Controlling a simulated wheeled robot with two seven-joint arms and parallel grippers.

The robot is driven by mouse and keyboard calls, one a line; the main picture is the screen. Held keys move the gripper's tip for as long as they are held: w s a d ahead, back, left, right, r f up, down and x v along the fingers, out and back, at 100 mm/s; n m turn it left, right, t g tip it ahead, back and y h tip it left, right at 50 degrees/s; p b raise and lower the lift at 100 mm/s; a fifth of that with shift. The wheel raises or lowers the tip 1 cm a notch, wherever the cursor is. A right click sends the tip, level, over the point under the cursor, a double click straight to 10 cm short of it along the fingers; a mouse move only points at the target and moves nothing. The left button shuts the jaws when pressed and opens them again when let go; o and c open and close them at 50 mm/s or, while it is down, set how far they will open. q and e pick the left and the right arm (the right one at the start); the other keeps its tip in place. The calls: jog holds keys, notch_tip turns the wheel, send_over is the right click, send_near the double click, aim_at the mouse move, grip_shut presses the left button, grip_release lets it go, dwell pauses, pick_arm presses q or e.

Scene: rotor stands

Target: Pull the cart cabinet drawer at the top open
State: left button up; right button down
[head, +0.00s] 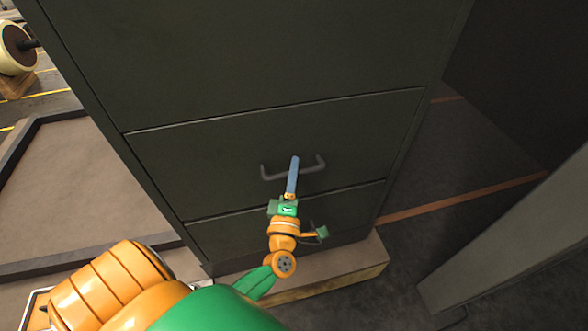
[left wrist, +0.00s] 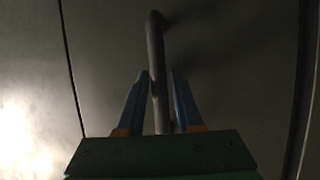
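The dark grey cabinet (head: 250,50) fills the middle of the head view. A drawer front (head: 200,160) on it carries a grey bar handle (head: 270,174) and looks flush with the cabinet. A larger plain panel lies above it; no handle shows there. My left gripper (head: 294,165) reaches the handle from the front. My right gripper is not in view.
Another panel (head: 220,230) lies below the drawer front. The cabinet stands on a low base (head: 340,275) near the floor. A grey beam (head: 520,230) slants at the right. A rotor-like part (head: 18,50) stands at the far left. Open floor (head: 460,180) shows right of the cabinet.

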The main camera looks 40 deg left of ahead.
pick_arm(q)
jog(key=shift+s, duration=0.1)
grip_shut()
jog(key=shift+r, duration=0.1)
dwell(1.1)
